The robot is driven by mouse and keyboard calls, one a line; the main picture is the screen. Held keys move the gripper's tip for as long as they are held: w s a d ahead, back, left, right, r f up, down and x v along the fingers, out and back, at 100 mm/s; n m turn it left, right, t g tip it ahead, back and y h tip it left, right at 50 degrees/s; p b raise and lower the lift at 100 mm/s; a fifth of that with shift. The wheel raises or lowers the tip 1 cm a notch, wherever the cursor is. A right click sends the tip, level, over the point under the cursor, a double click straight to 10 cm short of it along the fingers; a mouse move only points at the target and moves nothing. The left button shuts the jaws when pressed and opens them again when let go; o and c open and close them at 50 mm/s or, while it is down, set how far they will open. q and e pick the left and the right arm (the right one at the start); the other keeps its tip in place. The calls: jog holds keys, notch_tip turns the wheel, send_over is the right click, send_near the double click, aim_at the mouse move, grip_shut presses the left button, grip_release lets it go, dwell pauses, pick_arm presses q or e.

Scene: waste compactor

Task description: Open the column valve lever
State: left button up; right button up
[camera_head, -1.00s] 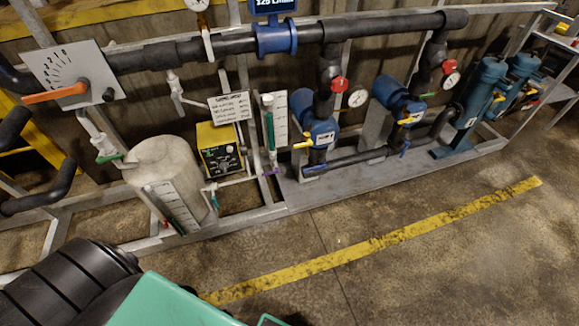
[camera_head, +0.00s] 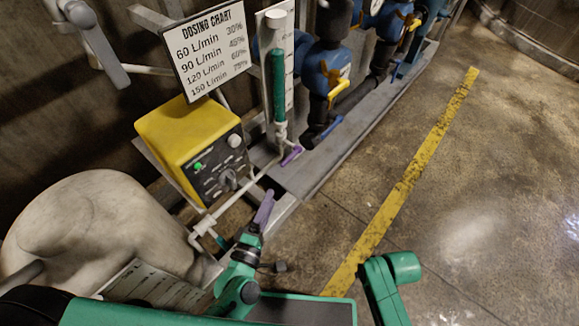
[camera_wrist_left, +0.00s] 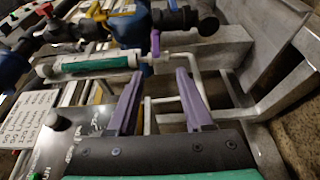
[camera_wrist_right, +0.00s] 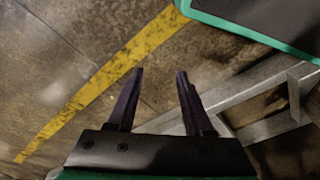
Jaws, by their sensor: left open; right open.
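The column is a clear upright tube with green liquid (camera_head: 279,80) in front of a white scale board. A small purple valve lever (camera_head: 291,155) sits at its foot, on white piping. In the left wrist view the purple lever (camera_wrist_left: 155,43) shows just beyond my fingertips, roughly in line with the gap between them. My left gripper (camera_head: 266,200) is open and empty, apart from the lever, to its lower left in the head view. My right gripper (camera_wrist_right: 160,72) is open and empty over the floor; its fingers are not seen in the head view.
A yellow dosing pump (camera_head: 185,140) stands left of the column, below a dosing chart sign (camera_head: 208,50). A pale tank (camera_head: 95,225) is at the lower left. Blue pumps with yellow handles (camera_head: 338,85) stand to the right. The floor past the grey frame is clear.

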aim_at(287, 159)
pick_arm(q)
jog(key=x, duration=1.4)
jog(key=shift+d+r, duration=0.1)
jog(key=shift+r, duration=0.25)
jog(key=shift+w+d, duration=0.1)
jog(key=shift+w, duration=0.1)
grip_shut()
pick_arm(e)
jog(key=shift+w+r, duration=0.2)
jog(key=shift+r, duration=1)
jog(key=shift+s, duration=0.1)
